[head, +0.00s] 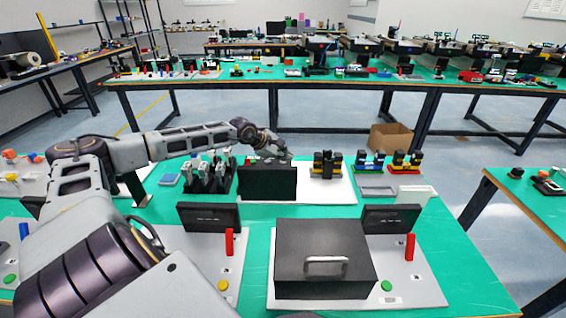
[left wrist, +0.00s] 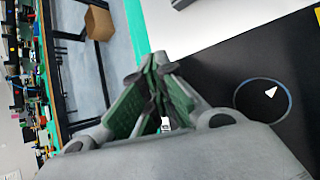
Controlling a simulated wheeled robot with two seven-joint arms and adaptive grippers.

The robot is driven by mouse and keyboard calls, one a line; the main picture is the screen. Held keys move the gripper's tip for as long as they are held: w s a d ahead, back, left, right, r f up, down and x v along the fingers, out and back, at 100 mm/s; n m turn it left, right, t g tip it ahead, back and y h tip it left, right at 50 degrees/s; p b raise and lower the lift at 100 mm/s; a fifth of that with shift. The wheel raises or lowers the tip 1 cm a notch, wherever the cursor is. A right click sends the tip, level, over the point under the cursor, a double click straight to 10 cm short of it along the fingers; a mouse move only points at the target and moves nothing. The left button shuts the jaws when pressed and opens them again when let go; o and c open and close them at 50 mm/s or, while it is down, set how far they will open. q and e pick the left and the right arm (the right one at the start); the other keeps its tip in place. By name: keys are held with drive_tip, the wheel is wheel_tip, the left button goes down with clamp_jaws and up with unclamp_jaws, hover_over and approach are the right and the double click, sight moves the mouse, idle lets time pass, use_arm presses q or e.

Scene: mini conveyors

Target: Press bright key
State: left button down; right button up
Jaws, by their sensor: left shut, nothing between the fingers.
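A round key (left wrist: 263,97) with a blue-lit ring and a white triangle sits on a black surface (left wrist: 225,65) at the right of the left wrist view. In the head view a black box or panel (head: 267,183) stands on a white sheet at mid-table; no lit key shows on its near side. My left gripper (head: 278,156) is just behind and above that panel's top edge. In the left wrist view its green-padded fingers (left wrist: 160,68) are together and empty, left of the key in the picture. Contact with the surface cannot be told. My right gripper is out of view.
A dark case (head: 290,250) with a handle stands in front. Red upright levers (head: 229,243) and black panels (head: 391,219) stand on white boards. Black-yellow devices (head: 327,163) stand right of the gripper, and a grey-topped rack (head: 207,176) stands left.

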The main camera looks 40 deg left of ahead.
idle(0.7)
use_arm(q)
drive_tip(key=shift+r, duration=0.65)
drive_tip(key=shift+r+p, duration=0.1)
drive_tip(key=shift+p, duration=0.2)
drive_tip(key=shift+r+p, duration=1)
drive_tip(key=shift+r, duration=1.45)
drive_tip(key=shift+r, duration=0.1)
wheel_tip(320, 180, up, 21)
drive_tip(key=p, duration=2.1)
hover_over(285, 163)
drive_tip(key=shift+s, duration=0.1)
drive_tip(key=shift+r+p, duration=0.35)
drive_tip(key=shift+p, duration=0.15)
